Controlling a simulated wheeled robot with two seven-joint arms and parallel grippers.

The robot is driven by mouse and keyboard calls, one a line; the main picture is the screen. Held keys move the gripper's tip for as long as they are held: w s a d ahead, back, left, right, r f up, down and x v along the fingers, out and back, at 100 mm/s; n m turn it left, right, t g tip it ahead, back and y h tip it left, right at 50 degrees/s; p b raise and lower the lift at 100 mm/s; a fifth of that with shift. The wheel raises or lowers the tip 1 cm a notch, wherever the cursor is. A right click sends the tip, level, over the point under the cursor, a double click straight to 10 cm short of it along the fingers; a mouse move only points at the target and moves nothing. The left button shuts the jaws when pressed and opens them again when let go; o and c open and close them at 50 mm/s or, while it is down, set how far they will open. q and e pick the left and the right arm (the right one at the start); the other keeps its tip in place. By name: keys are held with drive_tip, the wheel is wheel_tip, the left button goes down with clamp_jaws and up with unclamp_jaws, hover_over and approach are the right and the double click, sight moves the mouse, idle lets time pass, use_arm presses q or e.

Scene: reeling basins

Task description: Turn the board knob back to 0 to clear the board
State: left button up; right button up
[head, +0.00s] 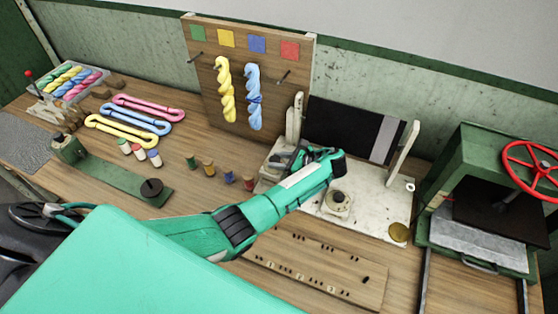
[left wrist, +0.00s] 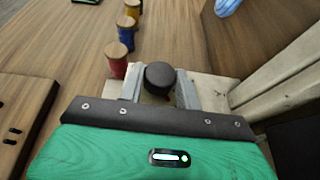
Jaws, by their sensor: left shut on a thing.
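My left gripper (head: 282,160) reaches across the bench to the left end of the white base (head: 375,203). In the left wrist view its two grey fingers stand on either side of a round black knob (left wrist: 160,76) and are shut on it. In the head view the gripper mostly hides this knob, and I cannot read any marks around it. A dark board (head: 340,130) with a grey strip stands between two pale posts behind the base. My right gripper is not in view.
Several thread spools (head: 229,178) stand just left of the base. A peg board (head: 215,50) with yellow and blue skeins stands behind. A wooden plate (head: 320,268) with holes lies in front. A green press (head: 470,170) with a red wheel stands at right.

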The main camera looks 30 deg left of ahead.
use_arm(q)
drive_tip(key=o, duration=1)
drive_tip(key=shift+a, duration=0.1)
drive_tip(key=b+v, duration=0.1)
drive_tip(key=v, duration=1.2)
drive_tip(key=shift+d+b, duration=0.35)
drive_tip(key=shift+d, duration=0.05)
drive_tip(key=shift+w, duration=0.1)
